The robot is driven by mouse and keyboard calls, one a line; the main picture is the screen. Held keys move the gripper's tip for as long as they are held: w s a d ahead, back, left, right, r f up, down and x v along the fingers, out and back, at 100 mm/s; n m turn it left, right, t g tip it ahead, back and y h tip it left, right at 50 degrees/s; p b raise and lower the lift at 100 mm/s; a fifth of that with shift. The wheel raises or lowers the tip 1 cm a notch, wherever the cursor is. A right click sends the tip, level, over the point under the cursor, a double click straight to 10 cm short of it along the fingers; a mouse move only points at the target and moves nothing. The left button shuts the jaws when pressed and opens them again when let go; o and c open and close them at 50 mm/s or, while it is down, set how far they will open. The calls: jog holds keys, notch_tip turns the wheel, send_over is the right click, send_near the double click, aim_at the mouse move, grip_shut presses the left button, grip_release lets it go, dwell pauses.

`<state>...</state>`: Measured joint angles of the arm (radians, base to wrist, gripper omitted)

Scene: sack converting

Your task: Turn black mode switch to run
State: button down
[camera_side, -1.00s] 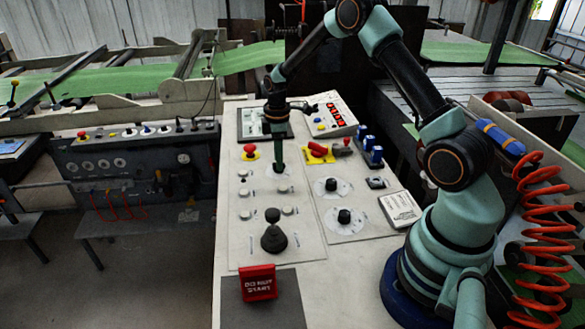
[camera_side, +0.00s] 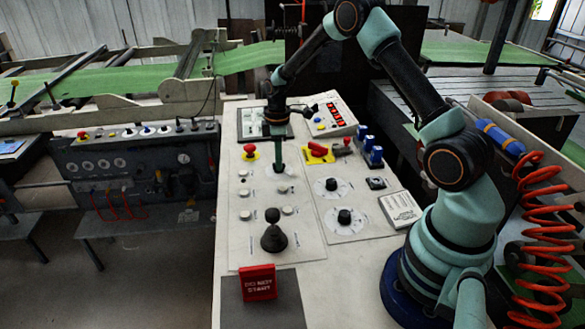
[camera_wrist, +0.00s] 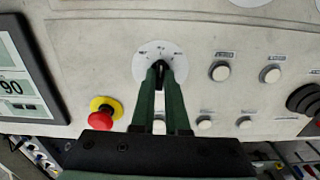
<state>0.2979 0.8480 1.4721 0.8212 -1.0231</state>
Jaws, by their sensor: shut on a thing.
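The black mode switch (camera_wrist: 160,68) sits at the middle of a round white dial plate (camera_wrist: 146,50) with small labels, too small to read. My gripper (camera_wrist: 160,66) reaches over the plate from below in the wrist view, and its two dark green fingers are shut on the switch from both sides. Most of the knob is hidden between the fingertips, so I cannot tell which label it points to. In the side view, my gripper (camera_side: 278,162) points straight down onto the panel, and the switch is hidden under it.
A red mushroom button (camera_wrist: 101,116) on a yellow base stands left of the fingers in the wrist view. White push buttons (camera_wrist: 220,71) lie to the right. A black joystick (camera_side: 272,236), a red sign (camera_side: 258,283) and two black rotary knobs (camera_side: 344,216) stand on the same panel.

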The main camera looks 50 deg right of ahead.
jog(key=m, duration=0.4)
jog(key=shift+m, duration=2.2)
jog(key=c, duration=0.9)
grip_release()
jog(key=shift+r, duration=0.15)
notch_tip(320, 180, up, 12)
jog(key=shift+f, duration=0.1)
